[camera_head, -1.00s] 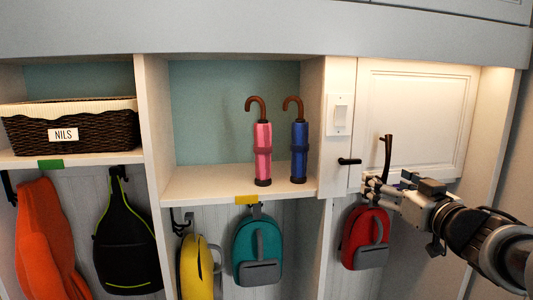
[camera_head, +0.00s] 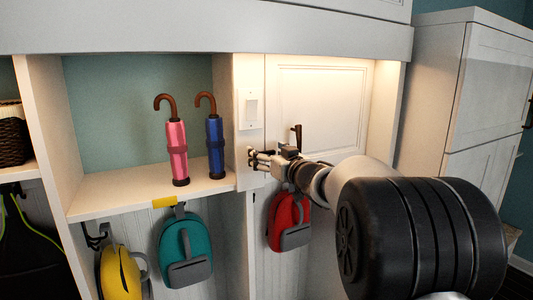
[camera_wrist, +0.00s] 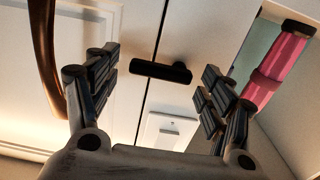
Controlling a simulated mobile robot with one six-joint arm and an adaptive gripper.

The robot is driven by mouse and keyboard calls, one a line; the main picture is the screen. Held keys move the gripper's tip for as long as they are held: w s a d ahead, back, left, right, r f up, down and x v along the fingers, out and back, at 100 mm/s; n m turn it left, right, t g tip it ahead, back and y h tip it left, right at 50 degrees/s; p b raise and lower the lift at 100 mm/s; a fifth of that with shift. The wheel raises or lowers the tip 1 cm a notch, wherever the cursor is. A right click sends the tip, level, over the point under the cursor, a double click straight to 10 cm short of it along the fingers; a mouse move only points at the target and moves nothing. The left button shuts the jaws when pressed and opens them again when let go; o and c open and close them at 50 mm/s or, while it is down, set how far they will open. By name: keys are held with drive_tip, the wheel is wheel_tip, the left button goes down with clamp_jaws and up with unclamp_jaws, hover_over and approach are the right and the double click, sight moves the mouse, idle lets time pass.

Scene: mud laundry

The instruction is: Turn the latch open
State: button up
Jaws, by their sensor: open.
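The latch (camera_wrist: 160,72) is a small black bar on the pale frame at the edge of the cabinet door (camera_head: 322,105). In the wrist view it lies nearly crosswise over the seam, between the two fingers, with a gap to each. My gripper (camera_head: 253,160) is open and empty at the door's left edge, below the light switch, and hides the latch in the head view. The fingers (camera_wrist: 158,66) also show in the wrist view. The door looks closed. Its dark curved handle (camera_wrist: 45,50) passes close to the left finger in the wrist view.
A light switch (camera_head: 250,110) sits above my gripper. A pink umbrella (camera_head: 177,150) and a blue umbrella (camera_head: 215,147) stand on the shelf (camera_head: 120,188) to the left. A red backpack (camera_head: 288,222) hangs just below my gripper, a teal one (camera_head: 187,245) farther left.

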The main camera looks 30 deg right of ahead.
sight(254, 146)
drive_tip(key=shift+c, duration=0.5)
drive_tip(key=c, duration=1)
drive_tip(key=shift+o, duration=0.2)
drive_tip(key=n+b, duration=0.1)
drive_tip(key=n, duration=0.1)
drive_tip(key=n+b, duration=0.1)
drive_tip(key=n, duration=0.1)
drive_tip(key=shift+a+r+n, duration=0.2)
drive_tip(key=shift+r+n, duration=0.2)
drive_tip(key=n, duration=0.1)
drive_tip(key=n+b, duration=0.1)
drive_tip(key=n, duration=0.1)
drive_tip(key=shift+a+r+n, duration=0.2)
drive_tip(key=shift+a+n, duration=0.05)
drive_tip(key=shift+n, duration=0.05)
drive_tip(key=n+b, duration=0.1)
drive_tip(key=n, duration=0.1)
drive_tip(key=n+b, duration=0.1)
drive_tip(key=n, duration=0.1)
drive_tip(key=shift+a+r+n+b, duration=0.1)
drive_tip(key=shift+a+n+b, duration=0.2)
drive_tip(key=shift+a, duration=0.1)
drive_tip(key=shift+a+r+n+b, duration=0.1)
drive_tip(key=shift+a+n+b, duration=0.15)
drive_tip(key=shift+n+b, duration=0.7)
drive_tip(key=shift+a+n+b, duration=0.2)
drive_tip(key=shift+n+b, duration=0.05)
drive_tip(key=shift+n, duration=1.3)
